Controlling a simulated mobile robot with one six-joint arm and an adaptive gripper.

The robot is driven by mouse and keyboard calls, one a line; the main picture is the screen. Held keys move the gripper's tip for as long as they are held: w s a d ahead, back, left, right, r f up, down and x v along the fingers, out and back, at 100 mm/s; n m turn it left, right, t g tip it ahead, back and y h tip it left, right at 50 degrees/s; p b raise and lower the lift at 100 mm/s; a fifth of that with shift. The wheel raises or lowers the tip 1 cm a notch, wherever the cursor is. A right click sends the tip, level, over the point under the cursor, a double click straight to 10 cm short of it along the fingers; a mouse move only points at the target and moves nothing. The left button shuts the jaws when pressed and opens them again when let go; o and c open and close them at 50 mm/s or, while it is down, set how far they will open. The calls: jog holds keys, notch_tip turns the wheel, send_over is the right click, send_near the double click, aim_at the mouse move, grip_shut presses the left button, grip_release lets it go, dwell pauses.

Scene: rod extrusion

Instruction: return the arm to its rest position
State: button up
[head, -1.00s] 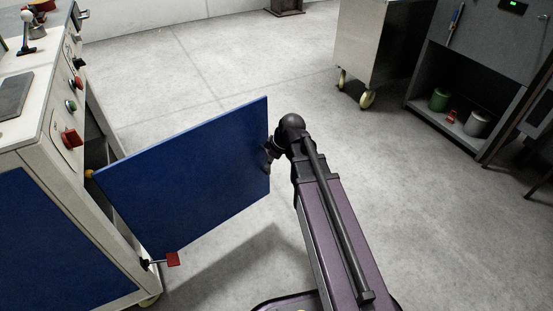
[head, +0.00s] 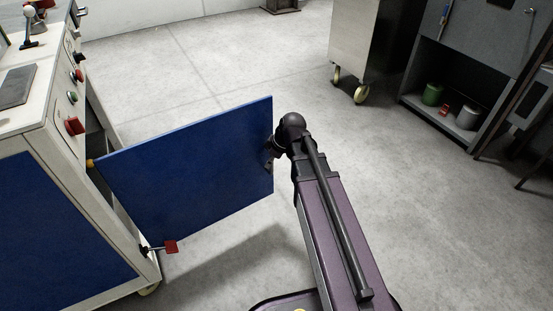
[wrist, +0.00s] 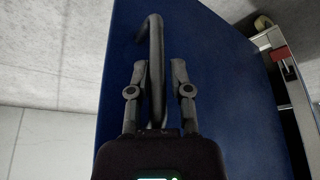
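My arm (head: 335,220) is purple and black and reaches forward to an open blue door (head: 190,165) on the machine at left. In the head view my gripper is mostly hidden behind the door's right edge and the arm's end joint. In the wrist view my gripper (wrist: 158,68) is open. Its two fingers stand on either side of a dark bent handle (wrist: 155,40) on the blue door, with a visible gap on the right side. Whether the left finger touches the handle I cannot tell.
The white machine (head: 40,140) with buttons stands at left. A red-tipped latch (head: 171,246) sits low by the door. A wheeled metal cabinet (head: 358,45) and a grey workbench (head: 480,60) with cans stand at back right. The floor between is clear.

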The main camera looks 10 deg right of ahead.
jog(key=shift+o, duration=1.4)
jog(key=shift+d, duration=0.1)
jog(key=shift+s, duration=0.1)
